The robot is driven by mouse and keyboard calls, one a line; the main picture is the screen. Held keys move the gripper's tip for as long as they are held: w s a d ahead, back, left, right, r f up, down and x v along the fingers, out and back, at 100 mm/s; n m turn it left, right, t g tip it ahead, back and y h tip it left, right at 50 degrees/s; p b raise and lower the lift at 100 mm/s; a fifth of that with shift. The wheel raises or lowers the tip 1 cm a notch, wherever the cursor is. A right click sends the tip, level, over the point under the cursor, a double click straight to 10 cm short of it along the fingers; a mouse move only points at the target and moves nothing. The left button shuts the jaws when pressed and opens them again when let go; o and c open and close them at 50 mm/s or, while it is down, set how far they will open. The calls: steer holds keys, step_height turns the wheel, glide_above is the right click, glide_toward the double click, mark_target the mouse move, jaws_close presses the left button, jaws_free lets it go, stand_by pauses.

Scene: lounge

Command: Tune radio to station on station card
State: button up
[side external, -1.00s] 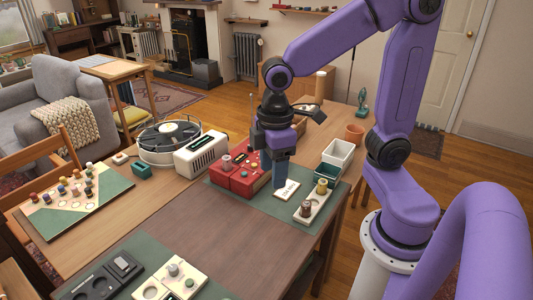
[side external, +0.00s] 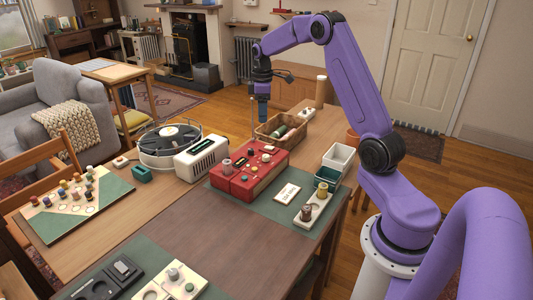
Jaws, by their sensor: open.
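The red radio (side external: 250,172) stands on a green mat (side external: 262,208) in the middle of the table, with several knobs and a dark dial strip on its top. A white station card (side external: 287,193) lies flat on the mat to the right of the radio; its print is too small to read. My gripper (side external: 263,118) is raised beyond the radio, pointing down near the wicker basket (side external: 281,131). It is apart from the radio and the card. Its fingers overlap in this view, and nothing shows held in it.
A cream tray with knobs (side external: 315,208) lies right of the card. White and green bins (side external: 338,158) stand behind it. A white radio-like box (side external: 201,157) and a round turntable (side external: 170,143) stand left. The table's front middle is clear.

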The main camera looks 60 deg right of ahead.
steer(key=d, duration=0.2)
glide_toward(266, 155)
step_height(266, 155, down, 9)
steer(key=shift+s+a+r, duration=0.1)
steer(key=shift+s+r, duration=0.05)
steer(key=shift+r, duration=0.05)
stand_by(0.4)
steer(key=c, duration=1.1)
